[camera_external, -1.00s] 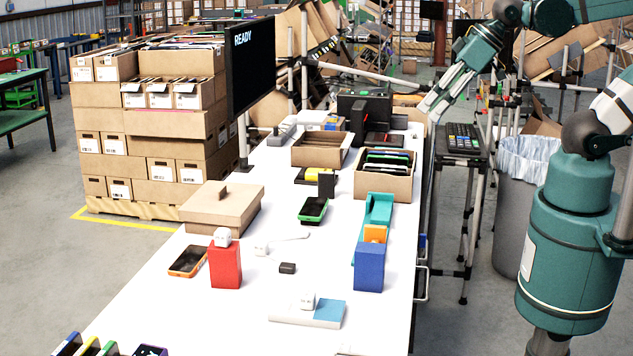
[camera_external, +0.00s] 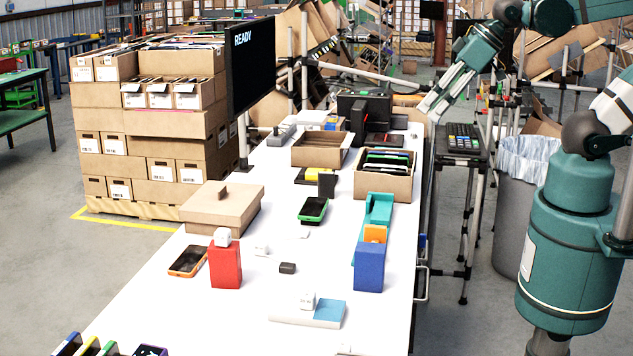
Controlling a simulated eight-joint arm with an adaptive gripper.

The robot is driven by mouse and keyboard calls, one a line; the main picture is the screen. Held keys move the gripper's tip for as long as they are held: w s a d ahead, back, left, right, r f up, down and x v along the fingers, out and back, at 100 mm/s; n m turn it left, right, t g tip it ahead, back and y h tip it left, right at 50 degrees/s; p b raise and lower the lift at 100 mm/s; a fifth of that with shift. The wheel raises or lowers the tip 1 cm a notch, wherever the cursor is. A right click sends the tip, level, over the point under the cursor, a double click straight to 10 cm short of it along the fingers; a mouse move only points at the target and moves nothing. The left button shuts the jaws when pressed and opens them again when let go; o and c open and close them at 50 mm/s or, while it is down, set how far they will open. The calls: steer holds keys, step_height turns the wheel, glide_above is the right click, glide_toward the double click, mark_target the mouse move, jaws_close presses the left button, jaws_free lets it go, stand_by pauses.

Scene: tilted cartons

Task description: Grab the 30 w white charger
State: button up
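Several small white charger-like blocks are on the white table (camera_external: 335,265). One white block (camera_external: 222,237) sits on top of a red box (camera_external: 225,268). Another white block (camera_external: 308,300) sits on a flat white-and-blue box (camera_external: 320,314). A smaller white block (camera_external: 261,250) lies on the table right of the red box, and a small white piece (camera_external: 304,234) lies behind it. No wattage can be read, so I cannot tell which is the 30 W one. My gripper (camera_external: 428,106) is raised at the far right edge of the table, well away from these blocks. Its finger opening is too small to judge.
A blue box (camera_external: 369,268) and teal holder (camera_external: 378,208) stand on the right. A black block (camera_external: 287,268), an orange-edged phone (camera_external: 188,261) and green device (camera_external: 313,210) lie mid-table. A closed carton (camera_external: 222,212) is left; open cartons (camera_external: 385,182) stand farther back. A monitor rises behind.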

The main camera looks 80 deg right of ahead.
steer(key=w+a+f+m+g+b, duration=0.25)
steer(key=w+m, duration=0.25)
steer(key=w, duration=0.8)
steer(key=w+a+f+m+g+b, duration=0.1)
steer(key=w+a+f+m+g, duration=0.3)
steer(key=w, duration=0.8)
steer(key=w+a+f+m, duration=0.1)
steer(key=w+f+m, duration=0.2)
steer(key=w+f, duration=0.2)
steer(key=w+a+f+m+b, duration=0.1)
steer(key=w+f+m, duration=0.2)
steer(key=w+f, duration=0.3)
steer(key=w+a+f+m, duration=0.2)
steer(key=w+f, duration=0.4)
steer(key=f, duration=0.5)
steer(key=shift+w+m+g+b, duration=0.15)
steer(key=shift+m+g+b, duration=0.2)
steer(key=shift+m, duration=0.45)
steer(key=shift+w+a+f, duration=0.15)
steer(key=shift+f, duration=0.3)
steer(key=shift+f, duration=0.1)
